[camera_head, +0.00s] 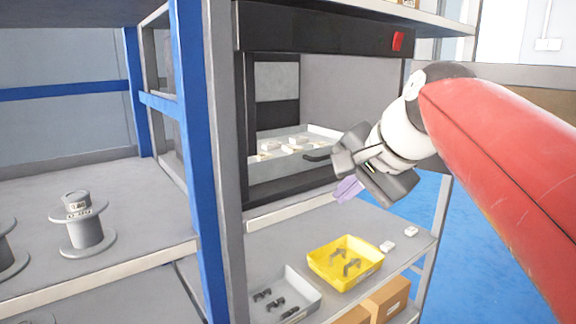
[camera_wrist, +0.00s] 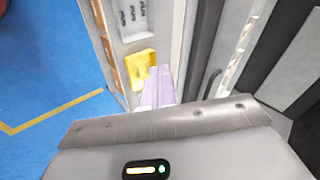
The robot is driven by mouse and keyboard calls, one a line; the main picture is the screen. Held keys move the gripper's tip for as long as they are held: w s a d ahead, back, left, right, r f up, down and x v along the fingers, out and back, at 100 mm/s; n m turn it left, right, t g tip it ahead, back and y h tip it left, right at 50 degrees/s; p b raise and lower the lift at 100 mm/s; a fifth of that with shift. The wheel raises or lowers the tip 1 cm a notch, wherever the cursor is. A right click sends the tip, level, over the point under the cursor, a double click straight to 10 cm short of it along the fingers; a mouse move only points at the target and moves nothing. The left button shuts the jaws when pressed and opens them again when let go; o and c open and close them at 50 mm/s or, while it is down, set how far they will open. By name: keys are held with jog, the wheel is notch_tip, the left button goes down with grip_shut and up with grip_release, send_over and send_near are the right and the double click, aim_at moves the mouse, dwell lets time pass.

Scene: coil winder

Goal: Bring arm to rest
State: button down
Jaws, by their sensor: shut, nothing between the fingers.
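My arm reaches in from the right in the head view, with a red link and a white wrist. My gripper (camera_head: 347,190) hangs in the air in front of the shelf unit, with its pale purple fingers pointing down and left. The fingers also show in the wrist view (camera_wrist: 158,86), side by side and shut, with nothing between them. The gripper is above the lower shelf and just right of the open machine bay, apart from both.
A yellow bin (camera_head: 346,285) and a grey tray (camera_head: 313,300) with dark parts stand on the lower shelf. A tray (camera_head: 262,172) with white pieces sits inside the bay. A blue post (camera_head: 198,150) and a spool (camera_head: 84,228) are left. Blue floor shows right.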

jog(key=s+d+f+n+h, duration=0.2)
jog(key=s+f+n, duration=0.2)
jog(key=s+f, duration=0.4)
jog(key=s+d+f+n+g+h, duration=0.1)
jog(key=s+f+n, duration=0.4)
jog(key=f, duration=1)
jog(key=s+d, duration=0.1)
jog(key=s, duration=0.1)
jog(key=shift+s+f+g+h, duration=0.3)
jog(key=shift+s+f+h, duration=0.05)
jog(key=shift+s+h, duration=0.05)
